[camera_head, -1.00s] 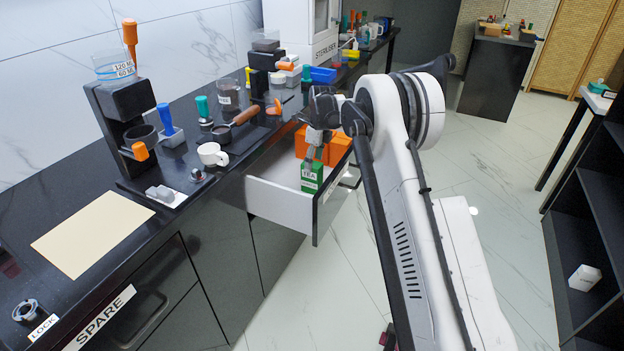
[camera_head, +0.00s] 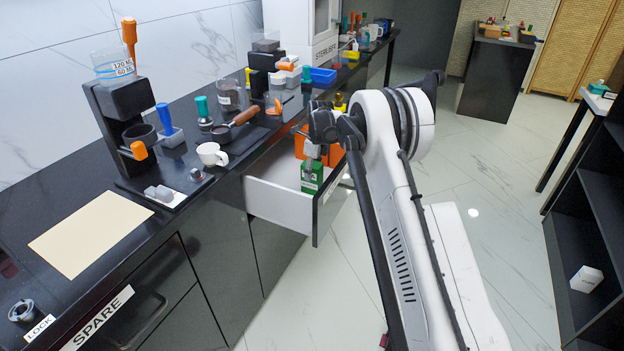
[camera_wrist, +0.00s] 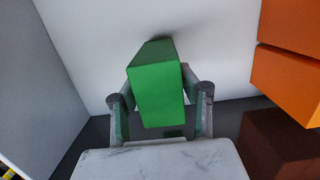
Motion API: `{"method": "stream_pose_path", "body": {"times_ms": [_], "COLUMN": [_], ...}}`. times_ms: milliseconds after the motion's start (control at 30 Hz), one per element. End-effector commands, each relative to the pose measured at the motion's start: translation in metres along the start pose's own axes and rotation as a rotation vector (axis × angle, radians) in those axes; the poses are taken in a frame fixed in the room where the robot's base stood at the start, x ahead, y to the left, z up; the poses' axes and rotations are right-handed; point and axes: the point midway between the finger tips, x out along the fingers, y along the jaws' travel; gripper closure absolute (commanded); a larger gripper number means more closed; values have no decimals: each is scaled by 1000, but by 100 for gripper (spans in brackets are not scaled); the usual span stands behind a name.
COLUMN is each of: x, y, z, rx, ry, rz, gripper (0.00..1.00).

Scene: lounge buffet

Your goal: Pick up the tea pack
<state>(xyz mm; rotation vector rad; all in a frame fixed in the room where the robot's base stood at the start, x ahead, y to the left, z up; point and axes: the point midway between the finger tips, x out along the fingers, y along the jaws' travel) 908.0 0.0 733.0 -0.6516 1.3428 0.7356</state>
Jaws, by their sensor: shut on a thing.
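The tea pack is a green box (camera_head: 311,176) with a white label, in the open white drawer near its front in the head view. In the wrist view the green box (camera_wrist: 156,92) stands between the two fingers of my gripper (camera_wrist: 160,112). The fingers are shut on its sides. In the head view my gripper (camera_head: 312,156) reaches down into the drawer from above, at the top of the box. The lower part of the box is partly hidden in the wrist view, and I cannot tell whether it touches the drawer floor.
The open drawer (camera_head: 278,204) has white walls and a dark front. Orange boxes (camera_head: 327,148) sit behind the tea pack in it, beside my gripper in the wrist view (camera_wrist: 285,82). A white cup (camera_head: 212,154) stands on the counter above. The floor beyond the drawer is clear.

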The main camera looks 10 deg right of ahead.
Motion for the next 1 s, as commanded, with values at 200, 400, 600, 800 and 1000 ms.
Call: {"method": "stream_pose_path", "body": {"times_ms": [200, 400, 600, 800, 1000], "x": [0, -15, -52, -84, -99], "y": [0, 0, 0, 0, 0], "z": [0, 2, 6, 10, 12], "rx": [0, 0, 0, 0, 0], "ry": [0, 0, 0, 0, 0], "rz": [0, 0, 0, 0, 0], "gripper": [93, 93, 93, 93, 93]}}
